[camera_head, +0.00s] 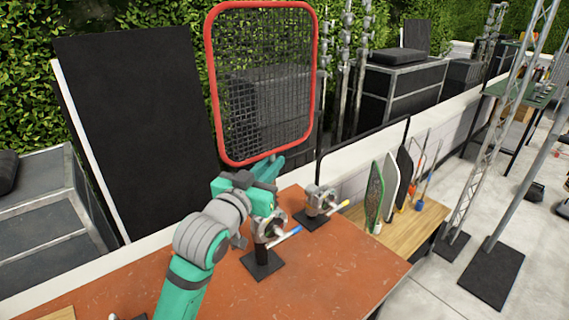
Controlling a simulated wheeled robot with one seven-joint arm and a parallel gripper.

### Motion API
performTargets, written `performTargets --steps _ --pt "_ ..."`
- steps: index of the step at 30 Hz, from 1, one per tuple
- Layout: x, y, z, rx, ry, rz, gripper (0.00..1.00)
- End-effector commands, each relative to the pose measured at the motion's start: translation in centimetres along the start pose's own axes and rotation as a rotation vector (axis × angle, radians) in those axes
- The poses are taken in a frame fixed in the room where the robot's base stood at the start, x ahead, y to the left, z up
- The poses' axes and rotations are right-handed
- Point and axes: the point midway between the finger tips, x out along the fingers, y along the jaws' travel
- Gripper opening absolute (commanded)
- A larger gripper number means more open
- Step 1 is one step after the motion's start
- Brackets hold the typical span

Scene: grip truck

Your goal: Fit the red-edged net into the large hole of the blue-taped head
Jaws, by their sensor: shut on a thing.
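The red-edged net (213,95) is a large dark mesh panel in a rounded red frame. It is held upright above the far side of the table. My gripper (272,167) is shut on it at its lower edge; the exact grip point is partly hidden by my arm. The blue-taped head (268,230) is a silver clamp head with a blue-marked handle, on a stand with a black square base. It stands on the table just below my gripper, which partly covers it. Its large hole cannot be made out. The net is apart from the head, above it.
A second head (321,199) with a yellow-tipped handle stands behind and right on the red-brown table (340,270). Several upright panels (375,195) stand on a wooden surface at the right. A big black board (130,120) leans at the left. The table's front right is clear.

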Motion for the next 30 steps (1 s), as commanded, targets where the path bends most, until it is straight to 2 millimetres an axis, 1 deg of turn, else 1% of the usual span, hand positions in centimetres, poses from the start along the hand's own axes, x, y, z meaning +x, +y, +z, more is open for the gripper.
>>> performTargets --steps 10,30 --pt "-0.1 -0.2 0.3 0.000 0.000 -0.003 0.00" --pt "0.0 -0.1 2.0 0.000 0.000 0.000 0.00"
